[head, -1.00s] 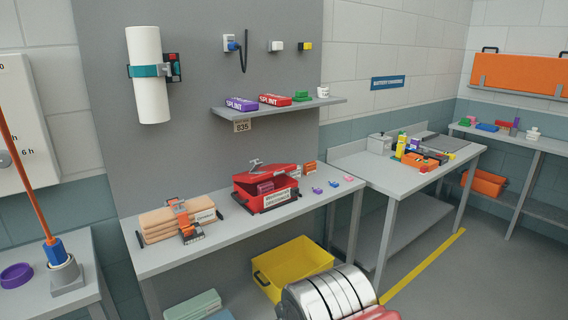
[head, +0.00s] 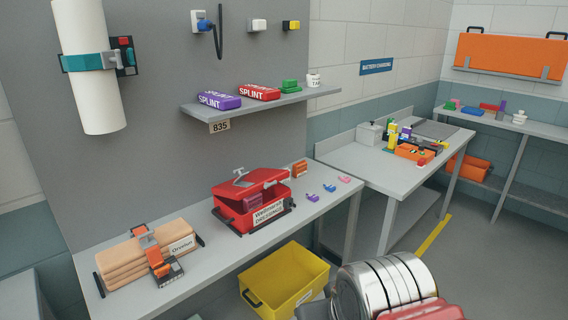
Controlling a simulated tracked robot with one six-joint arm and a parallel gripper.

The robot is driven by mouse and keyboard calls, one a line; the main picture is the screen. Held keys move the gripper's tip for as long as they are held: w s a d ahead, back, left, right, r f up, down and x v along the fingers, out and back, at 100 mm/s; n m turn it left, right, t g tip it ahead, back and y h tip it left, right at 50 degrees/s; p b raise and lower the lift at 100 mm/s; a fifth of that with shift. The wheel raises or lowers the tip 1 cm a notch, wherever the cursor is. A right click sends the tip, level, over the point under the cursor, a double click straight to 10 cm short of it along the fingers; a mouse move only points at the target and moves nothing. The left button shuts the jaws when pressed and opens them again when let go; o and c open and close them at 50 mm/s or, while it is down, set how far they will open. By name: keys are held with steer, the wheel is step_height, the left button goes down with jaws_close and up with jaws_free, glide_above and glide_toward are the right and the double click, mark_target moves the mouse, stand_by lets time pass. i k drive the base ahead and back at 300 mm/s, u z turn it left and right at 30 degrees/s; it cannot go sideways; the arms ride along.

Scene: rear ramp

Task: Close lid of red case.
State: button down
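The red case (head: 231,218) stands on the grey bench (head: 215,258) against the wall. Its red lid (head: 262,183) is partly raised, with a grey handle on top, and a dark gap shows between lid and body. A pinkish-red item (head: 253,201) is visible inside through the gap. A white label is on the front of the case. My gripper is not in view. Only a silver, ribbed part and a red part of my own body show at the bottom right, well short of the case.
Tan rolls (head: 125,264) with an orange strap lie left of the case. An orange box (head: 300,169) and small coloured pieces (head: 312,198) sit to its right. A shelf (head: 262,104) with splint boxes hangs above. A yellow bin (head: 287,281) stands on the floor in front.

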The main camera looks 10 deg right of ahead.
mark_target(260, 179)
steer(key=i, duration=0.75)
steer(key=u, duration=0.65)
steer(key=i, duration=0.45)
steer(key=u, duration=0.3)
